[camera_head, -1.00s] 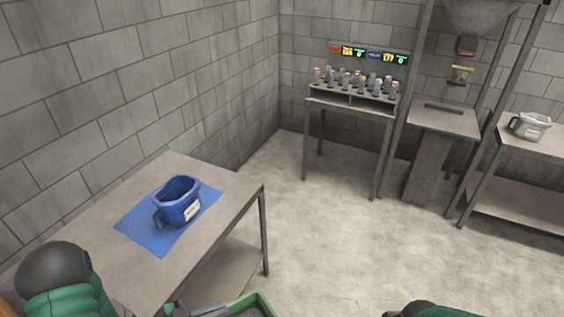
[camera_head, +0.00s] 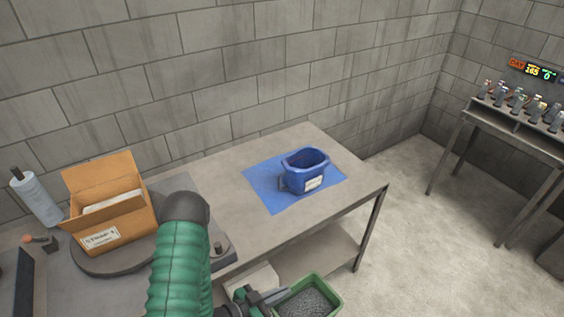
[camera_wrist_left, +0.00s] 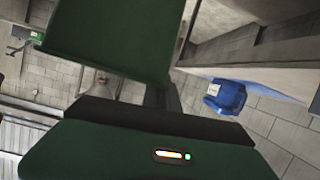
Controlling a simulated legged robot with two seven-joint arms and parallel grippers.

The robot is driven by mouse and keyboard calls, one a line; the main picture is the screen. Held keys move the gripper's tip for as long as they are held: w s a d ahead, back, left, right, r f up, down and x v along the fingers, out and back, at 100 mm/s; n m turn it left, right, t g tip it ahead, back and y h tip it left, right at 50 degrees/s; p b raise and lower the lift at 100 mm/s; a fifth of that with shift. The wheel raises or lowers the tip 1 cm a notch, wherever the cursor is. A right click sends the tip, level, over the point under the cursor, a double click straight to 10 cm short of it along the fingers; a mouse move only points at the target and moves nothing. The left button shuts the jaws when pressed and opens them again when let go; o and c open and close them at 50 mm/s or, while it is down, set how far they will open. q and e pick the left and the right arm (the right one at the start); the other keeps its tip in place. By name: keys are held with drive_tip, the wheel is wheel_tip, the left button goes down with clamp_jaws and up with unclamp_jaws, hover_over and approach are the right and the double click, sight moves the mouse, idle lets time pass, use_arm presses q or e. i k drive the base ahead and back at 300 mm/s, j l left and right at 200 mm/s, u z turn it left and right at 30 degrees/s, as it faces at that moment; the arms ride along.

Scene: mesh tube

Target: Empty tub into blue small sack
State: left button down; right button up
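A green tub (camera_head: 335,295) of dark grey granules is at the bottom of the head view, in front of the table and held up level. My left gripper (camera_head: 275,297) reaches its left rim and appears shut on it. In the left wrist view a large dark green wall, likely the tub (camera_wrist_left: 110,40), fills the top. The blue small sack (camera_head: 304,172), open at the top with a white label, stands upright on a blue mat (camera_head: 262,188). It also shows in the left wrist view (camera_wrist_left: 228,98). The tub is apart from the sack. My right gripper is out of view.
The table (camera_head: 345,200) has clear surface around the mat. An open cardboard box (camera_head: 110,215) on a round plate and a pale roll (camera_head: 36,197) stand at the left. A rack of small bottles (camera_head: 520,105) is far right. Open floor lies between.

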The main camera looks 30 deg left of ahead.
sight(303, 173)
drive_tip(key=i+l+u, duration=0.6)
drive_tip(key=u, duration=0.2)
drive_tip(key=i+l, duration=0.15)
drive_tip(key=l, duration=0.15)
drive_tip(key=i+l, duration=0.15)
drive_tip(key=l, duration=0.2)
drive_tip(key=i+l+u, duration=0.1)
drive_tip(key=l, duration=0.2)
drive_tip(key=i+l, duration=0.15)
drive_tip(key=l, duration=0.15)
drive_tip(key=i+l, duration=0.15)
drive_tip(key=l, duration=0.2)
